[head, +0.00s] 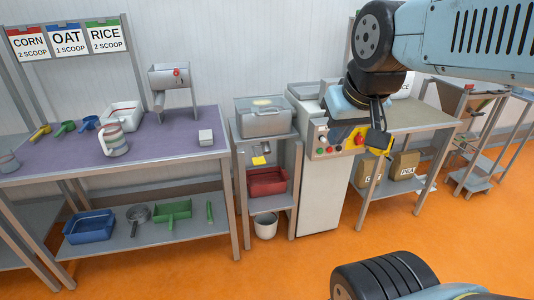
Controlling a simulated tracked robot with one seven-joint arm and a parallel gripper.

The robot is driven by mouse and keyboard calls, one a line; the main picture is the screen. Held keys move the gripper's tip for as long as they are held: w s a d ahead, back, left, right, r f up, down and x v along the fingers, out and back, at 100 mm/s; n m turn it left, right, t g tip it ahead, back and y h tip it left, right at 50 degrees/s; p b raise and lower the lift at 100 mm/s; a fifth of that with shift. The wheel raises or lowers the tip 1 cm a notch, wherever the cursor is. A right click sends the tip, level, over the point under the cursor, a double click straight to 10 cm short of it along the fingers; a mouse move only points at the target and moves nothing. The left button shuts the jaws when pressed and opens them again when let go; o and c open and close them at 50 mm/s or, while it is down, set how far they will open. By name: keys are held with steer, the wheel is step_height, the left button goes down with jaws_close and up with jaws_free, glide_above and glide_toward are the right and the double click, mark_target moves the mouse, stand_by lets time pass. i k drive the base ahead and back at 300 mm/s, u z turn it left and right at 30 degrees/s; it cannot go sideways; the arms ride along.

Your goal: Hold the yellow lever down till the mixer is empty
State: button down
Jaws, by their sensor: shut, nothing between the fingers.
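A yellow lever (259,160) sticks out under a grey lidded box (263,119), which looks like the mixer, on a metal stand. A red tray (267,181) is on the stand's shelf below the lever. The mixer's inside is hidden by its lid, so its contents do not show. My gripper (382,150) is shut and empty. It is to the right of the lever, well apart from it, in front of the machine with the control panel.
A control panel (325,147) with coloured buttons is close to my gripper. A white bucket (265,226) stands under the mixer stand. A purple-topped table (170,145) with scoops and a jug is at left. A bench (420,116) with boxes below is at right.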

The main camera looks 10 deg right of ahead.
mark_target(257, 161)
steer(key=u, duration=0.15)
steer(key=i, duration=0.95)
steer(key=z, duration=0.1)
